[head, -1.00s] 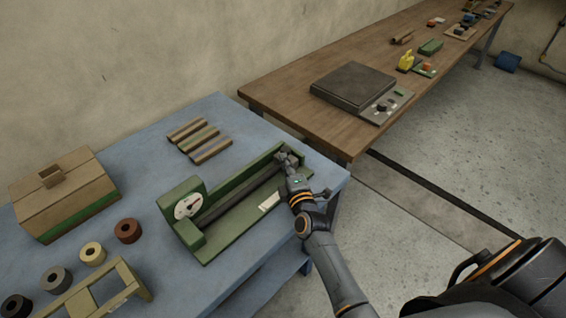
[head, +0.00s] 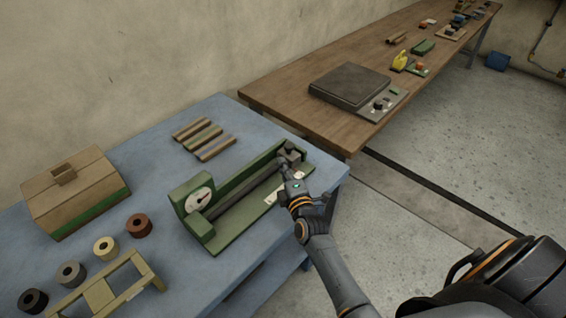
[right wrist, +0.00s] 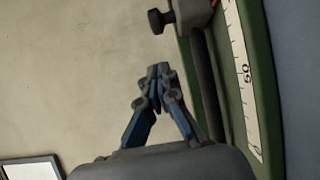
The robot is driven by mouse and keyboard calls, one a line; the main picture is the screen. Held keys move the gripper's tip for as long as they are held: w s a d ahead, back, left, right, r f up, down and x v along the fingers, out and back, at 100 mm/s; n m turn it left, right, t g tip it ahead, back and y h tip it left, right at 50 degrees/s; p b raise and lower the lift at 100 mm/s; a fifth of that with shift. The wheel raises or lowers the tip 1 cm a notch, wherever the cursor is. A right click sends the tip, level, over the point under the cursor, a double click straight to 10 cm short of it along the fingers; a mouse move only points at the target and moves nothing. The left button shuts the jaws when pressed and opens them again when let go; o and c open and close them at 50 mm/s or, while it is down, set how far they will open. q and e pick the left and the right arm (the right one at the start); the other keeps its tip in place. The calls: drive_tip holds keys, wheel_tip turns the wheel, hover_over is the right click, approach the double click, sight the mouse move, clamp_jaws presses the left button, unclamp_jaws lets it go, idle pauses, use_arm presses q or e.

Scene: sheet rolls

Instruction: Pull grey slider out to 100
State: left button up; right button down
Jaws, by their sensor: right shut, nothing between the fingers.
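The green gauge fixture (head: 232,232) lies on the blue table, with a round white dial at its left end and a dark bar along its channel. The grey slider (head: 292,154) is near the fixture's right end. My right gripper (head: 283,164) is shut and empty, just in front of and left of the slider. In the right wrist view the shut fingertips (right wrist: 158,74) are beside the fixture's green edge. A dark knob (right wrist: 158,20) on a short stem juts out beyond them. A white scale strip (right wrist: 244,75) shows a number that looks like 60. My left gripper is not in view.
A brown box (head: 75,190) and several coloured rolls stand on the blue table (head: 150,165) at left, near a cream frame (head: 112,288). Several striped bars (head: 204,138) lie behind the fixture. A brown bench (head: 285,103) with a scale is at the back.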

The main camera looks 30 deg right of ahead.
drive_tip(key=s, duration=0.2)
drive_tip(key=shift+s+a+f, duration=0.2)
drive_tip(key=shift+s+f, duration=0.05)
drive_tip(key=shift+s, duration=0.05)
drive_tip(key=s, duration=0.4)
drive_tip(key=s+a+b, duration=0.1)
drive_tip(key=s, duration=0.1)
drive_tip(key=shift+f, duration=0.1)
drive_tip(key=shift+s, duration=0.1)
drive_tip(key=shift+d, duration=0.1)
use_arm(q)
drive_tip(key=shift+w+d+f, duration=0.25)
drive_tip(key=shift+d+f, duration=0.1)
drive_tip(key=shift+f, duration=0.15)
use_arm(e)
drive_tip(key=shift+s, duration=0.1)
